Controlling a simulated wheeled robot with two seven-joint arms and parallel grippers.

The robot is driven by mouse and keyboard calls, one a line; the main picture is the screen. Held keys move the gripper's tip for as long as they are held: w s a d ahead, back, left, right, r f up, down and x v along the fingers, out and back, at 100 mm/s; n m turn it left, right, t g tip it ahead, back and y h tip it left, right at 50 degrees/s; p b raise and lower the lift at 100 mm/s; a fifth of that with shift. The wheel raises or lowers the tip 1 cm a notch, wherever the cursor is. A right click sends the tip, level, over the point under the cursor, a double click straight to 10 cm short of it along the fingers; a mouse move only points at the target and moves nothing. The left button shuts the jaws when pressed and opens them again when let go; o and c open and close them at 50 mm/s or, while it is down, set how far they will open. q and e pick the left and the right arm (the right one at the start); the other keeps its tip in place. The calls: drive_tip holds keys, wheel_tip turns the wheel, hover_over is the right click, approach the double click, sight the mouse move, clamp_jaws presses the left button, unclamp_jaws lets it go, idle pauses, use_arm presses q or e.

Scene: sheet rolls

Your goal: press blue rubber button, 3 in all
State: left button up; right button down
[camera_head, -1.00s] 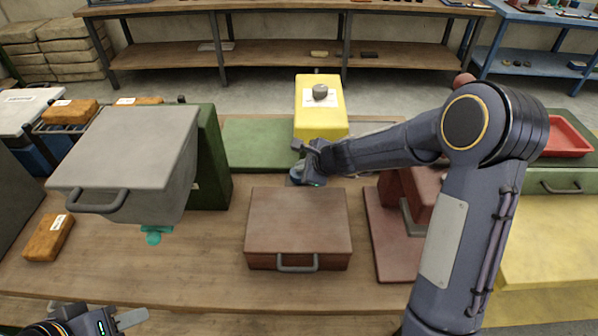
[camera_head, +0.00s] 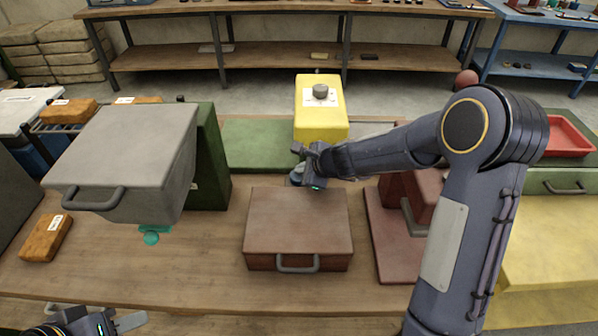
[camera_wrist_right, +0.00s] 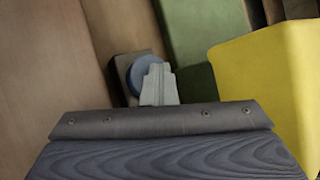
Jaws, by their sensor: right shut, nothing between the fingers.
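The blue rubber button (camera_wrist_right: 149,69) is a round cap on a small grey-brown base in the right wrist view. In the head view its blue edge (camera_head: 297,175) shows behind the brown case, partly hidden by my right gripper (camera_head: 304,153). In the wrist view my right gripper (camera_wrist_right: 159,84) is shut and empty, its tips overlapping the cap's lower right part. I cannot tell whether they touch it. My left gripper (camera_head: 98,316) is at the bottom left of the head view, its fingers apart, away from the button.
A brown case (camera_head: 298,222) lies in front of the button. A yellow box (camera_head: 320,122) with a grey knob stands behind. A grey lidded box (camera_head: 130,150) and a teal piece (camera_head: 151,237) are left. A dark red object (camera_head: 385,240) is right.

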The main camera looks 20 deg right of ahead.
idle(0.3)
drive_tip(key=shift+r+p, duration=1.3)
drive_tip(key=shift+p, duration=0.05)
wheel_tip(320, 180, up, 5)
drive_tip(key=p, duration=0.5)
